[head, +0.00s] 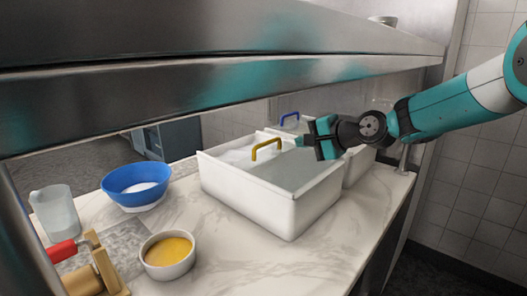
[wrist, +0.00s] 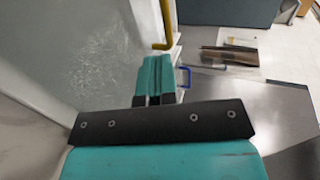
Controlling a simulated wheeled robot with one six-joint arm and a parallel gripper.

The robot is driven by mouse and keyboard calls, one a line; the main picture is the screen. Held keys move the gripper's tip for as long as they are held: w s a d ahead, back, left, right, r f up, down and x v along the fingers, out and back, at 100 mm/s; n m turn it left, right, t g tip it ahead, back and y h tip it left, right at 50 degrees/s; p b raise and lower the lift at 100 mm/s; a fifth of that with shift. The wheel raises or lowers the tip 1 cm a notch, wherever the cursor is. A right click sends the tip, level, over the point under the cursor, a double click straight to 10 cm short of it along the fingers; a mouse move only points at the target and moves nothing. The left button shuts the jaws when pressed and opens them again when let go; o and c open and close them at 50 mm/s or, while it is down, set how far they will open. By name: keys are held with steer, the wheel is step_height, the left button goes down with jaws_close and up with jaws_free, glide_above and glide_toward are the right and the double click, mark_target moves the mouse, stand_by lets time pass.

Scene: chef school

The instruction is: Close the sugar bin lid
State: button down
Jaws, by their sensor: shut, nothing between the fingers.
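A white rectangular bin (head: 262,205) stands on the marble counter in the head view. A grey see-through lid panel (head: 290,172) covers its right part, and white contents (head: 236,156) show at the left. A yellow handle (head: 267,148) stands up at the panel's edge; it also shows at the top of the wrist view (wrist: 166,28). My gripper (head: 302,141) is shut and empty, above the bin's back right side, to the right of the yellow handle. In the wrist view its teal fingers (wrist: 155,62) are together. Contact with the lid cannot be told.
A second white bin (head: 357,166) with a blue handle (head: 289,117) stands close behind. A metal shelf (head: 220,75) hangs low above. A blue bowl (head: 137,186), a clear jug (head: 55,213), and a yellow-filled ramekin (head: 168,256) stand left.

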mark_target(277, 158)
steer(key=p+x, duration=0.2)
steer(key=x, duration=0.7)
steer(key=shift+w+f, duration=0.15)
